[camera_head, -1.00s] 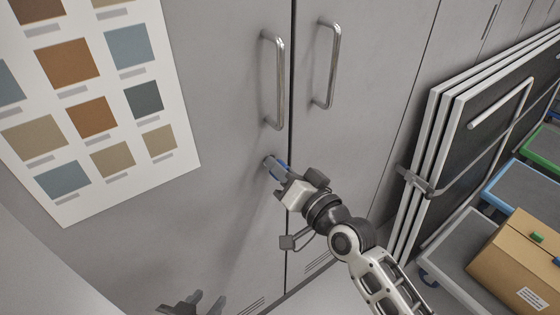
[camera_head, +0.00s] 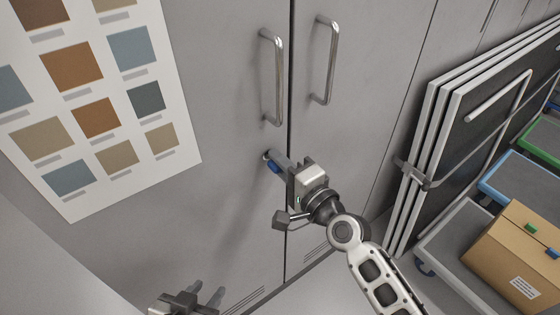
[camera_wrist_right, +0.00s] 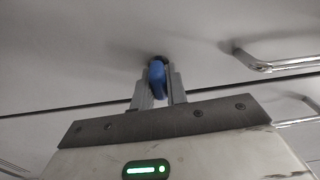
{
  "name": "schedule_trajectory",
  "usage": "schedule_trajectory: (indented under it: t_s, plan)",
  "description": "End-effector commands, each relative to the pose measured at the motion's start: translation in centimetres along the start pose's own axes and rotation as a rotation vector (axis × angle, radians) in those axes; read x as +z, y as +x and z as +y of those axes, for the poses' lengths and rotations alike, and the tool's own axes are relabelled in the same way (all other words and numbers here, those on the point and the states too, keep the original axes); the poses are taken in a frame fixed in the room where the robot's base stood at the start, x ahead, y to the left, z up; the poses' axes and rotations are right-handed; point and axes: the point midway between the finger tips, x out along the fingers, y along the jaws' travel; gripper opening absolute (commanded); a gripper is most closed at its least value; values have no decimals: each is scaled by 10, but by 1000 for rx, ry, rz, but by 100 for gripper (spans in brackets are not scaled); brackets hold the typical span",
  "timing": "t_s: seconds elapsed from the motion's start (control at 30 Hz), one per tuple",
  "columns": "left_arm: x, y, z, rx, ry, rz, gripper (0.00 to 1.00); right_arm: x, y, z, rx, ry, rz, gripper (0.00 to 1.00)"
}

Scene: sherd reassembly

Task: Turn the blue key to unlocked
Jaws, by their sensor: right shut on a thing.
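The blue key (camera_head: 273,168) sits at the lock in the left grey cabinet door, below the left door handle. My right gripper (camera_head: 277,163) reaches up to it from the lower right. In the right wrist view the blue key (camera_wrist_right: 157,80) is between the two fingers, which are shut on it; its far end meets the dark round lock (camera_wrist_right: 158,60). The lock's markings cannot be seen. My left gripper (camera_head: 207,296) is at the bottom edge of the head view, empty, with its fingers apart.
Two metal door handles (camera_head: 278,80) (camera_head: 326,60) stand out above the key. A colour chart (camera_head: 100,100) is on the left. Framed panels (camera_head: 440,140) lean at the right, beside trolleys and a cardboard box (camera_head: 515,262).

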Motion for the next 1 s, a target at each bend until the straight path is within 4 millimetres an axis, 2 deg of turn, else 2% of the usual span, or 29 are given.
schedule_trajectory:
  t_s: [0.67, 0.7, 0.77, 1.0]
  plan:
    - [-2, 0, 1, -2, -9, 5, 36, 0, 0, 0, 1, 67, 0, 0]
    - [-3, 0, 1, -2, -10, 6, 36, 0, 0, 0, 1, 67, 0, 20]
    - [-3, 0, 1, -2, -10, 7, 36, 0, 0, 0, 0, 66, 0, 36]
    - [-5, 0, 1, -2, -10, 10, 36, 0, 0, 0, 0, 63, 0, 36]
